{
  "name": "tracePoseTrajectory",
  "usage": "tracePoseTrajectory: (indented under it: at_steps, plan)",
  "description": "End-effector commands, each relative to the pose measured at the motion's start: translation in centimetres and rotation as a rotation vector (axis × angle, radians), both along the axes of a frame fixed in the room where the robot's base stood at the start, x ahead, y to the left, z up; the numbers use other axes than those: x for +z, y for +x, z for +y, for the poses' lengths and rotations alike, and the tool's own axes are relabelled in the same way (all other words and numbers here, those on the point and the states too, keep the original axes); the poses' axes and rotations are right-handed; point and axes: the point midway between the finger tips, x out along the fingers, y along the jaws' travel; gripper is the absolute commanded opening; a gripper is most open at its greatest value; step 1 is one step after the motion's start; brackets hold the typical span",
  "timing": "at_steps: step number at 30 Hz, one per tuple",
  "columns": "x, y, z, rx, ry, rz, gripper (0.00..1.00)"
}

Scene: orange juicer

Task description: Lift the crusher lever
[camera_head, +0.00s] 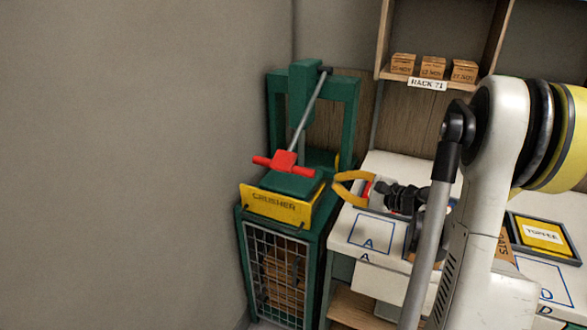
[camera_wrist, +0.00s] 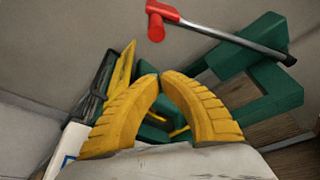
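The crusher (camera_head: 290,200) is a green frame with a yellow front labelled CRUSHER, at left centre in the head view. Its lever (camera_head: 308,113) is a grey rod running from the top of the frame down to a red T-handle (camera_head: 284,163), low over the crusher's green top. In the wrist view the red handle (camera_wrist: 157,24) is at the top and the rod (camera_wrist: 235,40) slants down to the right. My gripper (camera_head: 336,184) is right of the handle and apart from it. Its yellow fingertips (camera_wrist: 160,77) meet with nothing visible between them.
A white table (camera_head: 345,232) with area A stands right of the crusher. A wooden shelf (camera_head: 450,82) labelled RACK 71 holds small boxes (camera_head: 433,67) above. A yellow-labelled tray (camera_head: 543,237) is at right. The grey wall (camera_head: 130,150) is close on the crusher's left.

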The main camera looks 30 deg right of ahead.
Motion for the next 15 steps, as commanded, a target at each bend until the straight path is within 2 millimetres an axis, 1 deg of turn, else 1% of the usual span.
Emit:
tracePoseTrajectory:
  at_steps: [10,13,15]
  plan:
    - [0.0,0.1,0.1,0.000,-0.001,0.000,0.00]
    - [-0.2,0.6,0.3,0.002,-0.001,0.000,0.00]
    - [-0.4,1.4,0.6,0.003,-0.002,0.000,0.00]
